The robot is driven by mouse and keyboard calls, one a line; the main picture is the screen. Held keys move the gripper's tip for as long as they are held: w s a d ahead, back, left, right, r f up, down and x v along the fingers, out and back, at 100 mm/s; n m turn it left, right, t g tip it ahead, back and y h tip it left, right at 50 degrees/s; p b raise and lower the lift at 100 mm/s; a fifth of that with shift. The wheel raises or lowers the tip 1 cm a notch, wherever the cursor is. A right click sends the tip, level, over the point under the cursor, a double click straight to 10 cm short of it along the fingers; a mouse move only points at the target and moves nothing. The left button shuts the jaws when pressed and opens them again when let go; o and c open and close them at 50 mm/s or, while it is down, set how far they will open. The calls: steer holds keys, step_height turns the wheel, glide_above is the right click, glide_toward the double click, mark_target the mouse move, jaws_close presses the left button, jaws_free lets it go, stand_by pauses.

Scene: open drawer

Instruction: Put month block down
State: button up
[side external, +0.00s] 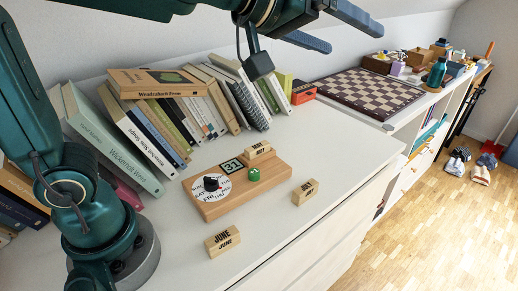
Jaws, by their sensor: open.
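A wooden month block (258,150) sits at the back edge of the wooden calendar board (222,211); its small lettering seems to read MAY. A second wooden block (305,192) lies on the white top, right of the board and apart from it. A third block (222,241), lettered JUNE, lies in front of the board. The board carries a tile (231,166) marked 31, a green die (254,174) and a round weekday dial (209,190) with a black knob. My gripper (354,38) is open and empty, high above the surface at the top of the view.
A row of books (150,130) lines the wall behind the board, with one book (158,82) lying flat on top. A chessboard (370,95) lies on the shelf at the back right.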

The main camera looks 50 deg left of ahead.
steer(key=s+a+f+m+g+y, duration=0.1)
steer(key=s+a+f+g, duration=0.2)
steer(key=s+f, duration=0.4)
steer(key=s+a+f+m+g+y, duration=0.1)
steer(key=s+f, duration=0.5)
steer(key=s, duration=0.6)
steer(key=a+m+g, duration=0.1)
steer(key=a+g, duration=0.1)
steer(key=shift+s+f+g+y, duration=0.2)
steer(key=shift+f+g+y, duration=0.1)
steer(key=shift+f+g, duration=0.1)
steer(key=shift+s+a+f+g+y, duration=0.2)
steer(key=shift+s+a+f, duration=0.2)
steer(key=shift+s, duration=0.2)
steer(key=shift+s+a+f+g+y, duration=0.1)
steer(key=shift+s+a+f+g, duration=0.2)
steer(key=shift+s, duration=0.25)
steer(key=c, duration=0.6)
